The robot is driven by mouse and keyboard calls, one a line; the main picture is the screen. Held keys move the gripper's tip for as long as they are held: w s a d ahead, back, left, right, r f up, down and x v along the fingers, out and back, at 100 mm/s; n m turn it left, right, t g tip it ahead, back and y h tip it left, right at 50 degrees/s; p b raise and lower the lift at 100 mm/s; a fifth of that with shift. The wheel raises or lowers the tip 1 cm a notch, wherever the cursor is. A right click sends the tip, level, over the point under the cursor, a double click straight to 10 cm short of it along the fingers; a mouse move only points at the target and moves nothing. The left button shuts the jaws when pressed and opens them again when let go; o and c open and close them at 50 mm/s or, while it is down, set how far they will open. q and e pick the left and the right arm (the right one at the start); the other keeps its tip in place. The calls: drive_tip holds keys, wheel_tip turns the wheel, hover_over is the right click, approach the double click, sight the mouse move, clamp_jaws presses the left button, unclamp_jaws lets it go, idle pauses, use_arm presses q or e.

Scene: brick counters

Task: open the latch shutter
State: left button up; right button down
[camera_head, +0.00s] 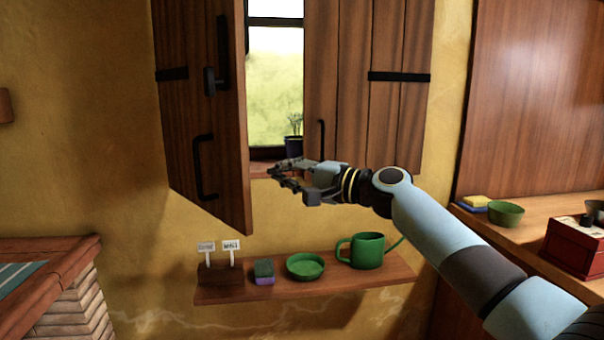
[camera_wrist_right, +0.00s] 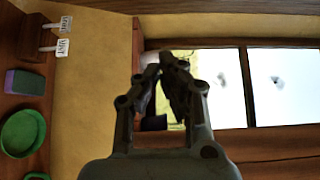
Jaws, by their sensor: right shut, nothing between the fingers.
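The wooden shutter has two leaves in front of a window (camera_head: 272,85). The left leaf (camera_head: 185,110) stands swung out into the room, with a black latch (camera_head: 214,80) and a black bar handle (camera_head: 204,167) on it. The right leaf (camera_head: 365,110) also has a black handle (camera_head: 320,138) near its inner edge, and it covers the right side of the opening. My right gripper (camera_head: 277,172) is shut and empty, in front of the gap between the leaves near the sill. Its fingers (camera_wrist_right: 163,70) also show in the right wrist view. My left gripper is out of view.
Below the shutter a wall shelf (camera_head: 340,287) holds two small signs (camera_head: 218,248), a sponge (camera_head: 264,272), a green bowl (camera_head: 305,266) and a green watering can (camera_head: 367,250). A potted plant (camera_head: 294,130) stands at the window. A counter with a red box (camera_head: 575,250) is at the right.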

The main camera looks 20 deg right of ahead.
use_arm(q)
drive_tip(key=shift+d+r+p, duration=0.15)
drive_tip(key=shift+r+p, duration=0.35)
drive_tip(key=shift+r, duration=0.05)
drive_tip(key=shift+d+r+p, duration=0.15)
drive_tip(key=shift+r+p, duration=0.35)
use_arm(e)
drive_tip(key=a, duration=0.5)
drive_tip(key=shift+w+a, duration=0.15)
drive_tip(key=shift+w, duration=0.25)
drive_tip(key=shift+s, duration=0.1)
